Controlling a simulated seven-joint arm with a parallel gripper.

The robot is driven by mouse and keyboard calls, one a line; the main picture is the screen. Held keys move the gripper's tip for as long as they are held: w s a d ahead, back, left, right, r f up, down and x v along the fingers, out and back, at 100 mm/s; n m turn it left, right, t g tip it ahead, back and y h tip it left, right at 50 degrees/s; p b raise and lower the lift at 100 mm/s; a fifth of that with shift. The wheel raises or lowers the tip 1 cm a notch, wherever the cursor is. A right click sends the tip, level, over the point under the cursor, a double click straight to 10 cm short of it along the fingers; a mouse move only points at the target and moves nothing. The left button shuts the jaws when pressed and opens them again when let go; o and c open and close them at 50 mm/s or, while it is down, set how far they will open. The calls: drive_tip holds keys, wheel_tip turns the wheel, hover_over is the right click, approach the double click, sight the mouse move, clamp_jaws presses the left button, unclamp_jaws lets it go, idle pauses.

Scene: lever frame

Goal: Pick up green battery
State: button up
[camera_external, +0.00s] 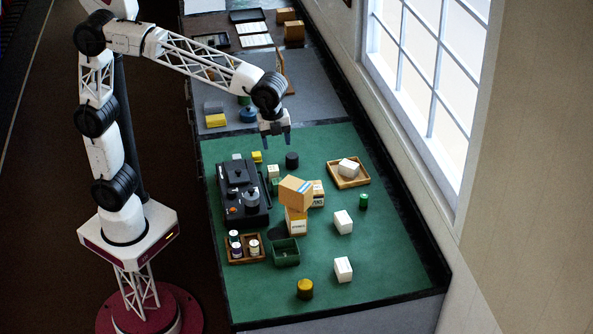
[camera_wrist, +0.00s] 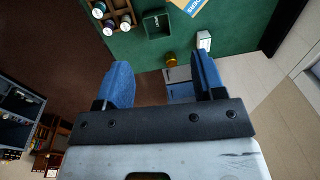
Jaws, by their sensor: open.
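A small green cylinder (camera_external: 363,200), which looks like the green battery, stands upright on the green mat (camera_external: 400,250), right of centre in the external view. I cannot make it out in the wrist view. My gripper (camera_external: 275,142) hangs above the far part of the mat, fingers pointing down, up and to the left of the green cylinder in the picture and well apart from it. In the wrist view its two blue fingers (camera_wrist: 163,76) are spread with nothing between them.
Stacked cardboard boxes (camera_external: 296,193) stand mid-mat. A wooden tray (camera_external: 362,181) with a white box lies behind the cylinder. White boxes (camera_external: 343,222), a yellow cylinder (camera_external: 305,290), a green bin (camera_external: 286,257) and a black machine (camera_external: 240,180) stand around. The right mat edge is clear.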

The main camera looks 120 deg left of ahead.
drive_tip(key=w+a+f+m, duration=0.3)
drive_tip(key=w+a, duration=0.9)
drive_tip(key=m+g, duration=0.1)
drive_tip(key=m, duration=0.3)
hover_over(363, 202)
drive_tip(key=a, duration=0.1)
wheel_tip(363, 202, down, 7)
drive_tip(key=f, duration=1.7)
drive_tip(key=shift+s+a+f, duration=0.1)
drive_tip(key=shift+a+f, duration=0.1)
drive_tip(key=shift+f, duration=0.2)
drive_tip(key=shift+f, duration=0.1)
drive_tip(key=shift+f, duration=1.2)
drive_tip(key=shift+f, duration=0.1)
drive_tip(key=shift+s+f, duration=0.15)
drive_tip(key=shift+f, duration=2.35)
